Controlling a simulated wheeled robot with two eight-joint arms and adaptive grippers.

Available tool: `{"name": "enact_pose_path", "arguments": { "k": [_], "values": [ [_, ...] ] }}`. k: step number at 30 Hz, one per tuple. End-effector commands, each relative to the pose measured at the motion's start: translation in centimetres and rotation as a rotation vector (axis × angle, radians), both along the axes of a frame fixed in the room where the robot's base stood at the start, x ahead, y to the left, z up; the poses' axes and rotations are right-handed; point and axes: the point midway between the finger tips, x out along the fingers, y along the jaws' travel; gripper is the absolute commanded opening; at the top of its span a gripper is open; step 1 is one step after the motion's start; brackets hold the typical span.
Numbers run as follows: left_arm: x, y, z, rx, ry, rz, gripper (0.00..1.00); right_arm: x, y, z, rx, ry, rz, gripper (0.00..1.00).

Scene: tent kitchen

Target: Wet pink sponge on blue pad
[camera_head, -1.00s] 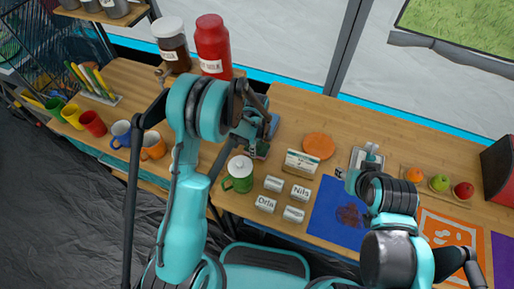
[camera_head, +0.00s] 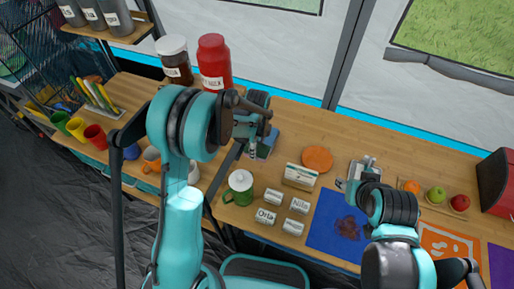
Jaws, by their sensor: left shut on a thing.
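The blue pad (camera_head: 326,235) lies flat on the counter right of centre, with a dark reddish-brown patch (camera_head: 348,228) on it. My left gripper (camera_head: 253,148) is above the counter near the back, by a small blue object (camera_head: 269,143). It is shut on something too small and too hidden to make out. I cannot pick out the pink sponge in this view. My right arm (camera_head: 395,207) reaches in from the lower right, over the right edge of the pad. Its fingers are not clear against a grey metal item (camera_head: 366,170).
Two tall jars (camera_head: 214,62) stand at the back. Fruit (camera_head: 436,195) and an orange mat (camera_head: 445,242) lie right.

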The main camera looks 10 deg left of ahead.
Motion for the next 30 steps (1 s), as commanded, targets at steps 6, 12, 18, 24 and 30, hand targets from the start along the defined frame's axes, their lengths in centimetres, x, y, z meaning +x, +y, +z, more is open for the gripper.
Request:
{"name": "enact_pose_path", "arguments": {
  "k": [6,12,18,24,30],
  "values": [
    [5.5,-0.7,0.0,0.000,-0.002,0.000,0.31,0.0,0.0,-1.0,0.000,0.000,0.000,0.40],
    [11.4,-1.4,0.7,-0.001,-0.004,0.000,0.31,0.0,0.0,-1.9,0.000,0.000,0.000,0.40],
    [13.3,-1.6,0.9,-0.001,-0.004,0.000,0.31,0.0,0.0,-2.3,0.000,0.000,0.000,0.40],
    [13.3,-1.6,-0.3,-0.001,-0.004,0.000,0.31,0.0,0.0,-3.0,0.000,0.000,0.000,0.40],
    [13.3,-1.6,-2.5,-0.001,-0.004,0.000,0.31,0.0,0.0,-4.3,0.000,0.000,0.000,0.40]
  ]
}}
